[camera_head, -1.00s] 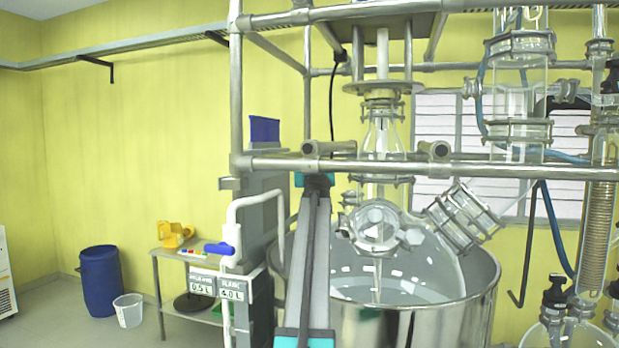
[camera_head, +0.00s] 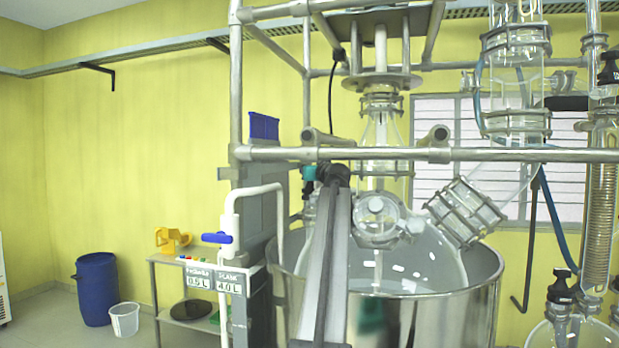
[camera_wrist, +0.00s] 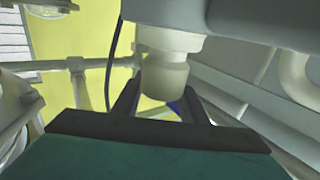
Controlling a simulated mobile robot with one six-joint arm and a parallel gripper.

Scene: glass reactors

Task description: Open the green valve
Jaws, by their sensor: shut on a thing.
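My gripper (camera_wrist: 158,103) shows in the wrist view with its dark fingers on either side of a pale cylindrical fitting (camera_wrist: 166,76), and it is shut on it. The fitting hangs below a larger grey-white body (camera_wrist: 165,12). The exact contact is partly hidden behind the dark bar of my gripper. I cannot make out the green valve for certain in either view. In the head view, my arm rises in front of the steel vessel, and the teal part near its end sits just below the horizontal rail. The fingers are not clear there.
A white pipe with a blue valve handle (camera_head: 217,238) stands left of my arm. The steel vessel (camera_head: 425,315) and glassware are close on the right. A steel rail (camera_head: 400,154) crosses above.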

